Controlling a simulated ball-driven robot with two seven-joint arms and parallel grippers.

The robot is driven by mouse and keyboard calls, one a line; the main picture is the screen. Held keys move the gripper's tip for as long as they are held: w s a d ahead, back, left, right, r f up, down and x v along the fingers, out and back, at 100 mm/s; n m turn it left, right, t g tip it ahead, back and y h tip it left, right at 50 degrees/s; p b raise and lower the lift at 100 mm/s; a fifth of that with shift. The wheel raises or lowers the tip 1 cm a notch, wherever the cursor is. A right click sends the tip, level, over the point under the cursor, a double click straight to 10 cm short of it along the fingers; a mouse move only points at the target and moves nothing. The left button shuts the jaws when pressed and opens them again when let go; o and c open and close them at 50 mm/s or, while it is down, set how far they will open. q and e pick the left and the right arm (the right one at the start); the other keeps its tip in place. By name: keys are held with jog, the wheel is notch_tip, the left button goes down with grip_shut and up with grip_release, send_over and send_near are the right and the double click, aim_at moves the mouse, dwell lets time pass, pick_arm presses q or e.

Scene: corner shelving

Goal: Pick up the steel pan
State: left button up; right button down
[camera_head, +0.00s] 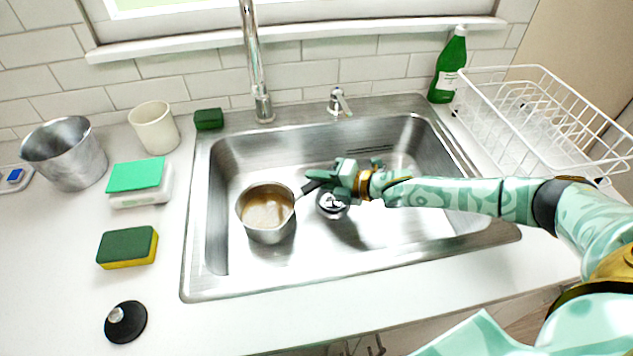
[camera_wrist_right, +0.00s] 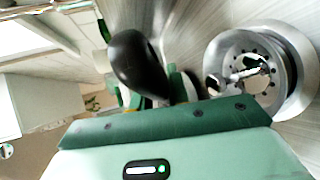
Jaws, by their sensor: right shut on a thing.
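The steel pan (camera_head: 266,210) is in the sink basin, towards its left side, with a brownish inside and a dark handle pointing right. My right gripper (camera_head: 335,178) reaches in from the right and is shut on the pan's handle. In the right wrist view the black handle (camera_wrist_right: 138,62) shows at the jaws, and the pan's bowl is out of that view. I cannot tell whether the pan touches the basin floor. My left gripper is not in view.
The steel sink (camera_head: 350,257) has a drain (camera_head: 332,207) under my right gripper. A faucet (camera_head: 262,100) stands behind. A green bottle (camera_head: 449,68) and white dish rack (camera_head: 545,110) are at right. A metal bucket (camera_head: 66,153), cup (camera_head: 154,127) and sponge (camera_head: 128,247) are at left.

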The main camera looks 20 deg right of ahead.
jog(key=shift+r+p, duration=1.35)
jog(key=shift+r, duration=3.05)
jog(key=shift+r, duration=0.1)
